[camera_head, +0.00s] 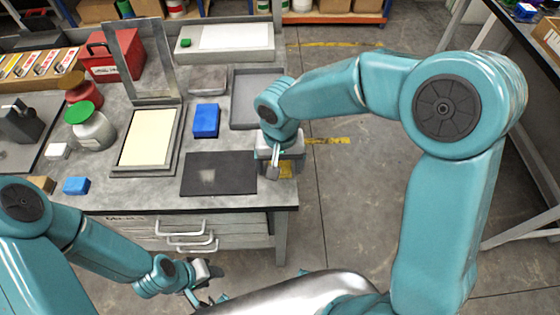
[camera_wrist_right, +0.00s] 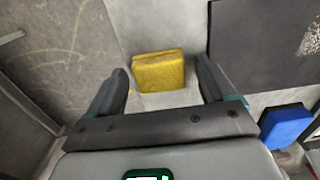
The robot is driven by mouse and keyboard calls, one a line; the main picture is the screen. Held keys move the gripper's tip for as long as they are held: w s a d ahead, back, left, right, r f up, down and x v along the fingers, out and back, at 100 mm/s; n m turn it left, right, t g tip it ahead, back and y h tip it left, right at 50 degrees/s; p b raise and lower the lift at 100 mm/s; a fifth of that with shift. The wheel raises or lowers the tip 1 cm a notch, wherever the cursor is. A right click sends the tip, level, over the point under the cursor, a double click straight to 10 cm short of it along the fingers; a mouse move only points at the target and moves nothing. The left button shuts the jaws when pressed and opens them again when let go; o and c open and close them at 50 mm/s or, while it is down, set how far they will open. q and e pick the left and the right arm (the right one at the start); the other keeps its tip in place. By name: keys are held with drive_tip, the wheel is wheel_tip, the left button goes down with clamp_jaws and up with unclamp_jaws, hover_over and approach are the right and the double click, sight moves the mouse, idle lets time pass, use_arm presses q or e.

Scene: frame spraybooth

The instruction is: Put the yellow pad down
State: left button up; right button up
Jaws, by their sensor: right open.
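In the right wrist view the pad (camera_wrist_right: 159,72) lies flat beyond and between the two spread fingers (camera_wrist_right: 163,88). A gap shows between the pad and each finger. My right gripper is open and holds nothing. My left gripper (camera_head: 209,297) hangs in front of the bench, below the drawers. Its fingertips look apart, with nothing seen between them.
A dark mat (camera_head: 218,173) lies just left of the pad. A blue block (camera_head: 206,120), a grey tray (camera_head: 256,98) and a framed pale panel (camera_head: 150,137) stand behind and left. The bench's right edge is close to the pad, with open floor (camera_head: 333,190) beyond.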

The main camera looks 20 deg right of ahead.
sight(280, 165)
drive_tip(key=shift+w+r, duration=0.1)
drive_tip(key=shift+r, duration=0.5)
wheel_tip(280, 165, up, 11)
drive_tip(key=shift+p, duration=0.3)
drive_tip(key=shift+s, duration=0.25)
